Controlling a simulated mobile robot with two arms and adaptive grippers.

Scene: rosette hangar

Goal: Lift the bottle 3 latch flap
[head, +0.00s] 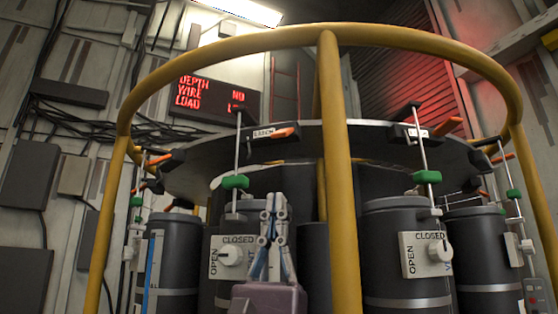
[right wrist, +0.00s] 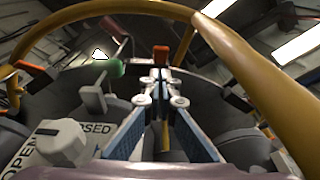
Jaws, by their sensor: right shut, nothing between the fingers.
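Several dark bottles stand in a ring under a round dark plate (head: 330,142). Black latches with orange flaps sit along the plate's rim; I cannot read which one belongs to bottle 3. One orange flap (head: 285,132) is above my right gripper (head: 274,198); an orange flap (right wrist: 161,50) also shows just beyond the fingertips in the right wrist view. My right gripper is shut and empty, pointing up in front of a bottle, apart from the flap as far as I can see. My left gripper is not in view.
A yellow ring rail (head: 240,46) with a thick post (head: 338,180) stands close right of my gripper. A valve knob (head: 232,257) marked OPEN and CLOSED and a thin rod with a green grip (head: 236,182) are close left. A red-lettered sign (head: 205,95) hangs behind.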

